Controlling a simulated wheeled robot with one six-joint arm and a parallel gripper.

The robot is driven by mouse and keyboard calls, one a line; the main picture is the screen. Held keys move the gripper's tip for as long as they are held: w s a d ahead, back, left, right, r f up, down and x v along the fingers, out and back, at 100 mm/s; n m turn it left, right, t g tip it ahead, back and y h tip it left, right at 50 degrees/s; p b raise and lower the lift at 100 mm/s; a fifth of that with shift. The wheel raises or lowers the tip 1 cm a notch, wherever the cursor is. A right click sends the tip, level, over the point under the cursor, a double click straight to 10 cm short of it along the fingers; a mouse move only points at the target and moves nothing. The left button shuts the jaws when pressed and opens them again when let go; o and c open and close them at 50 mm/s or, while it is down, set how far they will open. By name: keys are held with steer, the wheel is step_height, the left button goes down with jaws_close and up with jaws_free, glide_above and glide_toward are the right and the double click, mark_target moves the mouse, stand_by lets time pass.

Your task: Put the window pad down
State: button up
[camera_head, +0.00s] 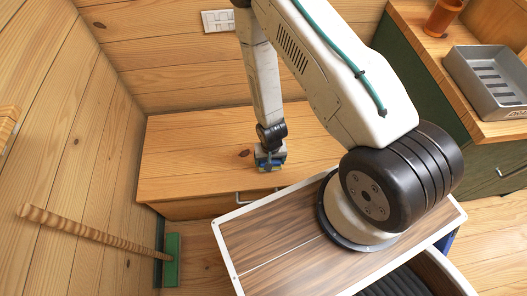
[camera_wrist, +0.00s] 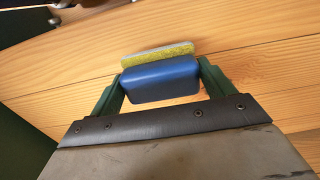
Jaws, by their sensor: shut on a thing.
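The window pad (camera_wrist: 160,80) is a blue block with a yellow-green sponge layer along its far side. In the wrist view my gripper (camera_wrist: 160,84) is shut on it, with one green finger at each end of the blue part. In the head view the pad (camera_head: 270,163) shows small at the end of my arm, over the wooden top of a low cabinet (camera_head: 190,150). My gripper (camera_head: 270,155) points down there. I cannot tell whether the pad touches the wood.
The cabinet top is clear to the left of the pad. A green broom (camera_head: 172,260) with a wooden handle leans at the left. A counter at the right holds a grey metal tray (camera_head: 490,80) and an orange-brown cup (camera_head: 443,17). A wall socket (camera_head: 218,20) is behind.

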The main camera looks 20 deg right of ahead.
steer(key=w, duration=0.6)
steer(key=shift+w+d+f, duration=0.15)
steer(key=shift+w+f, duration=0.05)
steer(key=shift+f, duration=0.15)
steer(key=shift+w+f, duration=0.15)
steer(key=shift+f, duration=0.75)
steer(key=shift+w+f, duration=0.15)
steer(key=shift+f, duration=0.7)
steer(key=o, duration=0.8)
steer(key=shift+f, duration=0.1)
